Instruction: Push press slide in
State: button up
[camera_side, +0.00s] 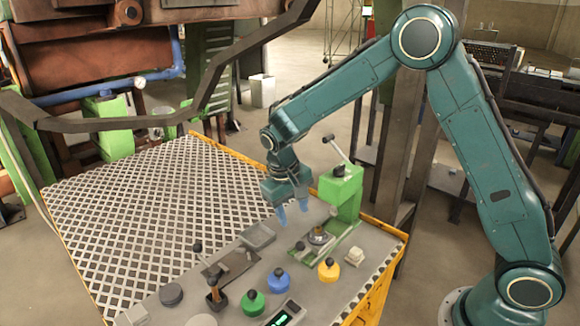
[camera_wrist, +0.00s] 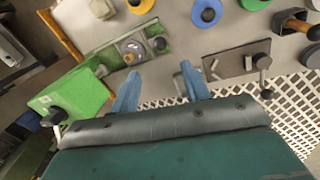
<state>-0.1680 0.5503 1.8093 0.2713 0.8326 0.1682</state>
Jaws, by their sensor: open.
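The green press (camera_side: 342,192) stands at the right rear of the grey panel, with a lever rising from its top. It shows at left in the wrist view (camera_wrist: 72,98). The press slide (camera_side: 318,238), a metal plate with a round seat, lies on a green base in front of the press. It also shows in the wrist view (camera_wrist: 130,46), with a dark knob (camera_wrist: 159,44) at its outer end. My gripper (camera_side: 292,209) is open and empty, pointing down above the panel beside the press. Its blue fingers (camera_wrist: 159,70) appear apart from the slide and knob.
Yellow (camera_side: 328,269), blue (camera_side: 278,281) and green (camera_side: 252,303) knobs line the panel front. A plate with a lever (camera_side: 232,262) and a small grey tray (camera_side: 258,236) lie left of the slide. A white lattice surface (camera_side: 150,210) extends left.

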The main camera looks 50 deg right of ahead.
aim_at(300, 243)
jog(key=f, duration=0.4)
jog(key=d+f, duration=0.1)
jog(key=f, duration=0.2)
jog(key=d+f, duration=0.1)
jog(key=f, duration=0.3)
jog(key=shift+s+d+f, duration=0.1)
jog(key=shift+s+f, duration=0.15)
jog(key=shift+f, duration=0.05)
grip_shut()
